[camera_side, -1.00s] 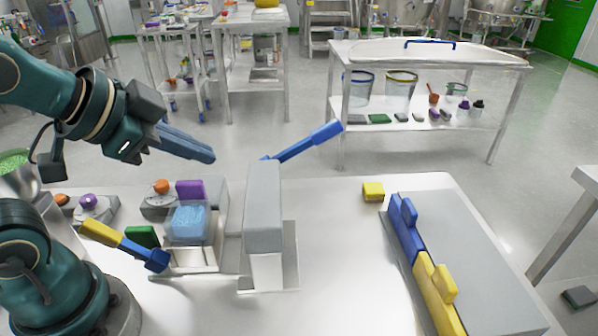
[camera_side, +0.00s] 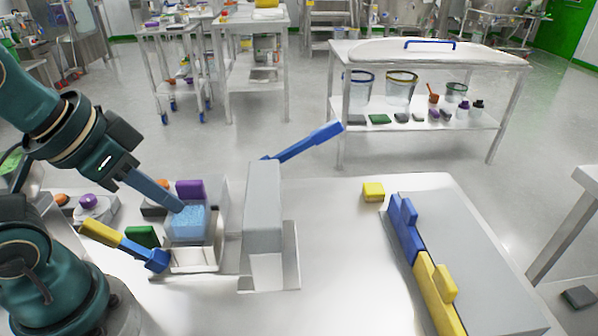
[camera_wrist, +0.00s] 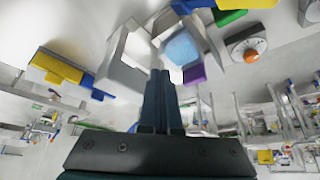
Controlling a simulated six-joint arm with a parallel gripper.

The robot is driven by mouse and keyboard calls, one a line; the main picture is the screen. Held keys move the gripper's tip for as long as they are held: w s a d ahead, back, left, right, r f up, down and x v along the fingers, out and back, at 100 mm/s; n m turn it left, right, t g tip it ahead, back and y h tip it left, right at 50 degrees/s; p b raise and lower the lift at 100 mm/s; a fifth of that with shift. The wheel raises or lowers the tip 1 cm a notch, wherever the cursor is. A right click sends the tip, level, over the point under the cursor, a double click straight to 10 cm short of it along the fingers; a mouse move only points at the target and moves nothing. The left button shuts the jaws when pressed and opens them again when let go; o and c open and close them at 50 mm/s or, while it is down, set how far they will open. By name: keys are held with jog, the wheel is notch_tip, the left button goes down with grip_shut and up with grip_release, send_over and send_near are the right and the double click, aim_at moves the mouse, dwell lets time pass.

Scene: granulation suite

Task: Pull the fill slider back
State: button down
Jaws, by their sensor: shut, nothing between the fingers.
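I cannot tell for sure which part is the fill slider. A clear box of light-blue granules (camera_side: 187,224) stands on a metal tray, with a purple block (camera_side: 190,189) at its far side. Both also show in the wrist view, the granules (camera_wrist: 183,47) and the purple block (camera_wrist: 194,74). My gripper (camera_side: 180,208) is shut and empty, its tips at or just above the box's left side. I cannot tell whether they touch it.
A grey column (camera_side: 263,205) with a raised blue lever (camera_side: 305,143) stands to the right. A yellow-and-blue handle (camera_side: 125,243) and a green block (camera_side: 143,236) are at the left. A grey panel (camera_side: 475,265) with blue and yellow grips lies at the right. The table between is mostly clear.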

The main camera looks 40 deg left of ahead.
aim_at(189, 182)
jog(key=c, duration=0.6)
grip_release()
jog(key=shift+s, duration=0.1)
jog(key=o, duration=0.4)
jog(key=shift+r+n, duration=0.45)
jog(key=shift+n, duration=0.25)
jog(key=shift+c, duration=0.2)
jog(key=w+a+n+g, duration=0.1)
jog(key=n, duration=0.1)
jog(key=w+r+n+g, duration=0.1)
jog(key=w, duration=0.1)
jog(key=shift+a+n, duration=0.4)
jog(key=w+a+f+n+g, duration=0.1)
jog(key=w+a+n+g, duration=0.1)
jog(key=a, duration=0.1)
jog(key=w+a+f+n+g, duration=0.1)
jog(key=shift+w+a+f+n, duration=0.15)
jog(key=shift+w+f+n, duration=0.15)
jog(key=shift+w+f, duration=0.1)
jog(key=shift+a+f+g, duration=0.2)
jog(key=shift+f+g, duration=0.1)
jog(key=shift+f, duration=2.5)
